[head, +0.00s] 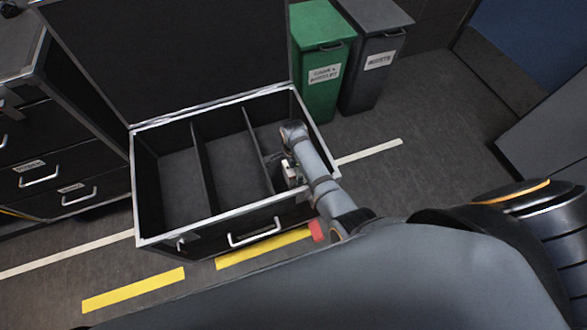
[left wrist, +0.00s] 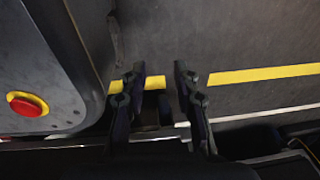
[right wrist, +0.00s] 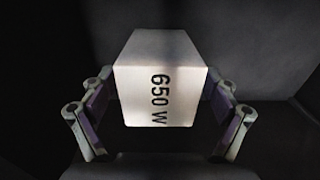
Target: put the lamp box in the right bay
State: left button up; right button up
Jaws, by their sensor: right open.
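The lamp box is white with "650 W" on it and shows in the right wrist view (right wrist: 160,75), between the fingers of my right gripper (right wrist: 160,118). The fingers are apart, one on each side of the box, and dark walls surround it. In the head view, my right arm reaches down into the right bay (head: 267,138) of the open black case (head: 190,238). There, my right gripper (head: 283,176) is partly hidden by the arm, with a pale bit of the box (head: 291,172) showing. My left gripper (left wrist: 158,75) is open and empty above the floor.
The left bay (head: 180,190) and middle bay (head: 236,160) of the case are empty. The raised lid (head: 180,55) stands behind. A green bin (head: 318,75) and a grey bin (head: 370,75) stand at the back. A drawer cabinet (head: 60,160) is at left.

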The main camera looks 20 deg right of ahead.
jog(key=shift+r+p, duration=0.4)
jog(key=shift+r, duration=0.1)
notch_tip(320, 180, up, 4)
jog(key=p, duration=0.4)
jog(key=shift+r+p, duration=0.15)
jog(key=shift+p, duration=0.2)
notch_tip(320, 180, up, 7)
jog(key=p, duration=0.8)
pick_arm(q)
notch_tip(320, 180, up, 13)
jog(key=s, duration=0.1)
jog(key=shift+s, duration=0.3)
jog(key=shift+f, duration=0.15)
